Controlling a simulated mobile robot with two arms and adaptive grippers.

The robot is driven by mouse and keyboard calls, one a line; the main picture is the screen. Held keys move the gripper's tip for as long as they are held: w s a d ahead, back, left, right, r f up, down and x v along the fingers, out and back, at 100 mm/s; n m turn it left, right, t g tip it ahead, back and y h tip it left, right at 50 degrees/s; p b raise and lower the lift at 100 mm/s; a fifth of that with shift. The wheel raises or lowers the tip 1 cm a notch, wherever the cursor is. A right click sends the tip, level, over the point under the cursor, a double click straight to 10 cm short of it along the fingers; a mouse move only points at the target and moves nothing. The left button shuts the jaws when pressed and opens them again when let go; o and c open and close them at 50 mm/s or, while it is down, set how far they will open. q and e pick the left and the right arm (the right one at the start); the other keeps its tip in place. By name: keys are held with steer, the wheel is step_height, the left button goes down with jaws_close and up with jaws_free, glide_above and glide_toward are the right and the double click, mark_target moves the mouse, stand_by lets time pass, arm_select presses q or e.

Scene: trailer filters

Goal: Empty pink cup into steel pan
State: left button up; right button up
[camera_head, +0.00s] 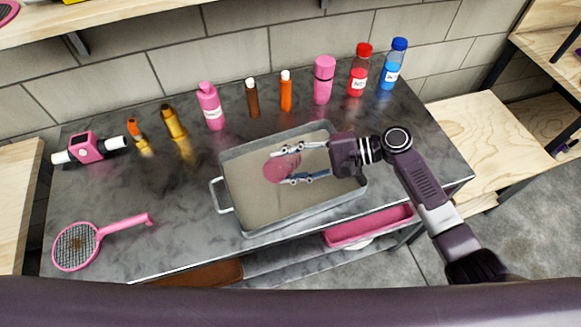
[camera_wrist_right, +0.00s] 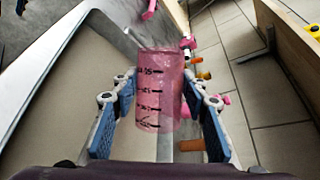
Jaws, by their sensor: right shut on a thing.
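The pink cup (camera_wrist_right: 158,92) is see-through, with dark measuring marks, and sits between the fingers of my right gripper (camera_wrist_right: 158,115) in the right wrist view. In the head view the pink cup (camera_head: 281,169) is above the steel pan, held by my right gripper (camera_head: 303,163), which comes in from the right. The cup looks tilted; I cannot tell any contents. The steel pan (camera_head: 226,190) is a grey rectangular tray with a side handle, on the dark counter. Its visible floor looks bare. My left gripper is not in view.
On the dark counter (camera_head: 170,235) several bottles stand along the back wall, including a pink bottle (camera_head: 211,108), a red bottle (camera_head: 358,72) and a blue bottle (camera_head: 393,66). A pink tray (camera_head: 368,228) sits below the counter.

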steer(key=shift+w+d+r+m+g+y+b, duration=0.15)
steer(key=shift+w+d+m+g+y+b, duration=0.15)
steer(key=shift+w+m+y+b, duration=0.2)
steer(key=shift+w+d+r+m+g+y+b, duration=0.15)
steer(key=shift+w+m+g+y+b, duration=0.2)
steer(key=shift+m+b, duration=0.25)
stand_by(1.6)
stand_by(0.8)
